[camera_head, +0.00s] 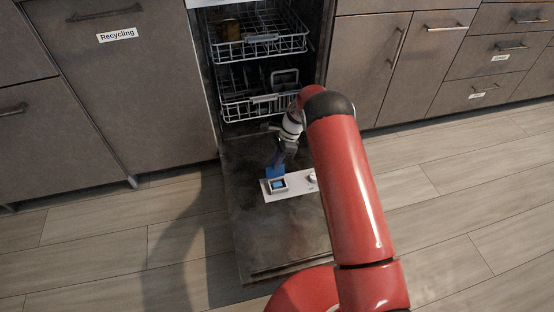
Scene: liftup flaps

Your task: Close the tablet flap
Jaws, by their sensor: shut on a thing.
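The open dishwasher door (285,235) lies lowered in front of the machine. On its inner face is a white dispenser panel (297,187). The square tablet compartment (278,185) is uncovered, with a blue tablet inside. A blue flap (274,173) stands raised at the compartment's back edge. My gripper (277,164) reaches down from behind the compartment, its tips at the flap, and appears shut on it. The fingers are small and partly merge with the flap, so the exact contact is hard to make out.
Two wire racks, the upper (260,40) and the lower (258,100), stand inside the dishwasher above the door. A brown item (230,29) sits in the upper rack. A round knob (312,177) is on the panel's right. Cabinets flank the machine; floor is clear left of the door.

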